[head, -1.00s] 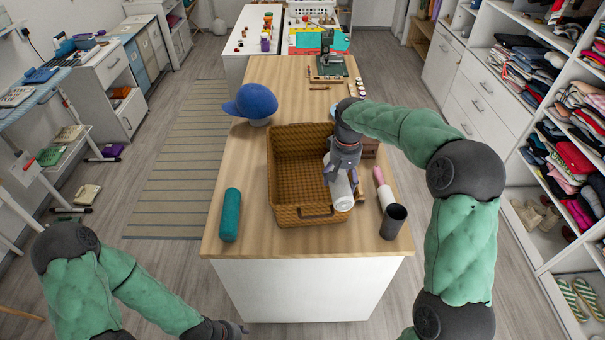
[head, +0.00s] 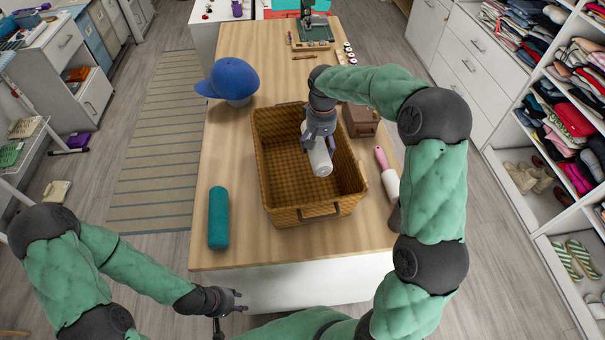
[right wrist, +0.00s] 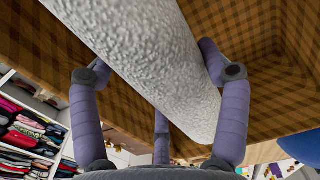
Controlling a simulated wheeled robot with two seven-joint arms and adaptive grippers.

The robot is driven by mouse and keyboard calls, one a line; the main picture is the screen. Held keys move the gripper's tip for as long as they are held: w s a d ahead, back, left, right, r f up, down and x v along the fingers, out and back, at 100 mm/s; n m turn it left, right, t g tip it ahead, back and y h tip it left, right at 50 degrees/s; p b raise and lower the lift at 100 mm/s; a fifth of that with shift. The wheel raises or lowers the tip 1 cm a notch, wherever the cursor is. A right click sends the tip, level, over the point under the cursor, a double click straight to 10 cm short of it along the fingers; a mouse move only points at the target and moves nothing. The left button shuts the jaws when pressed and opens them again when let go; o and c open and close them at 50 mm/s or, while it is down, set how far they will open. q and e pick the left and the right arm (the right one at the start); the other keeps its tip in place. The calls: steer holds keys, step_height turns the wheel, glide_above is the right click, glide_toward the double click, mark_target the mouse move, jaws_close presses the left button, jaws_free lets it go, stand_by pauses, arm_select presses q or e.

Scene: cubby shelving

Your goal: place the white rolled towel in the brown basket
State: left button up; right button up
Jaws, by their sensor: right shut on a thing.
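The white rolled towel (head: 320,160) is in my right gripper (head: 318,140), whose fingers are shut on it. In the head view it shows over the inside of the brown basket (head: 291,215), right of the basket's middle. In the right wrist view the towel (right wrist: 150,60) lies between the purple fingers (right wrist: 160,105), with the basket's woven wall (right wrist: 250,30) behind it. I cannot tell whether the towel touches the basket floor. My left gripper (head: 236,302) is empty, low in front of the table, with its fingers apart.
A brown box (head: 359,119) and a pink-handled lint roller (head: 387,174) are to the right. The table (head: 240,145) has free room at left.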

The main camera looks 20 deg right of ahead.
step_height(320, 180, down, 6)
steer(key=shift+w+r+b, duration=0.1)
steer(key=shift+w+b, duration=0.05)
steer(key=shift+b, duration=0.45)
steer(key=shift+f+b, duration=0.45)
steer(key=shift+f, duration=1.7)
steer(key=shift+f, duration=0.1)
steer(key=o, duration=1.2)
step_height(320, 180, up, 12)
steer(key=p, duration=0.2)
steer(key=shift+p, duration=0.35)
